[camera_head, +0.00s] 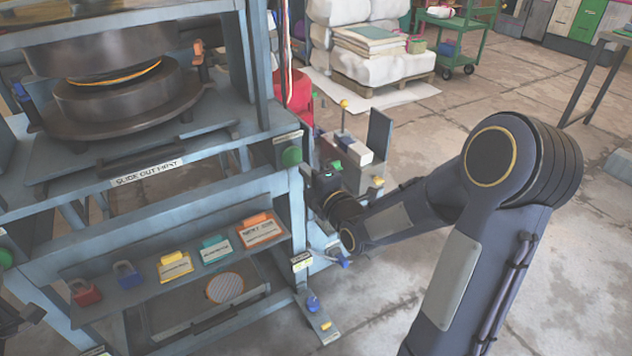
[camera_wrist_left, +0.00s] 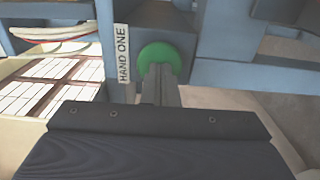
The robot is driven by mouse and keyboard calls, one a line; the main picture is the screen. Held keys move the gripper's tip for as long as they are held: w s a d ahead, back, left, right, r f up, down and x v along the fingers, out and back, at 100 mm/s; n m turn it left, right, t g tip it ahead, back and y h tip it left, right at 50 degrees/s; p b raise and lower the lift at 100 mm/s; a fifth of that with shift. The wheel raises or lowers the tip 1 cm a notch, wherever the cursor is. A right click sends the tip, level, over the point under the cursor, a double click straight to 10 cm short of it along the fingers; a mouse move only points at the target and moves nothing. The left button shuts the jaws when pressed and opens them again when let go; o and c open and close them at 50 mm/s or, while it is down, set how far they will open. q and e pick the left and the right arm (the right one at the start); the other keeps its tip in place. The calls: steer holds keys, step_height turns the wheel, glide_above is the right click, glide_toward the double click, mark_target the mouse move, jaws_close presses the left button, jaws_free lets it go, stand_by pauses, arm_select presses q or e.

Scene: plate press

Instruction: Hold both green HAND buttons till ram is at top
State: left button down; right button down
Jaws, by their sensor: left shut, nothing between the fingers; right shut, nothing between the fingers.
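The green HAND ONE button (camera_wrist_left: 160,58) sits beside its white label in the left wrist view. My left gripper (camera_wrist_left: 160,78) is shut, its fingertips overlapping the button's lower edge; I cannot tell whether they press it. My right gripper (camera_head: 312,178) is shut just below and right of that corner button; contact is unclear. The press's upper dark cylinder (camera_head: 100,52) is close above the lower round block (camera_head: 130,95), with an orange line between.
Below the press, a shelf (camera_head: 130,300) holds padlocks and coloured tags. A foot-level blue piece (camera_head: 313,303) stands at the front right. Open floor lies to the right.

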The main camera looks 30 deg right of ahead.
mark_target(293, 158)
steer(key=shift+w, duration=0.55)
steer(key=shift+w, duration=1.45)
steer(key=shift+s, duration=0.2)
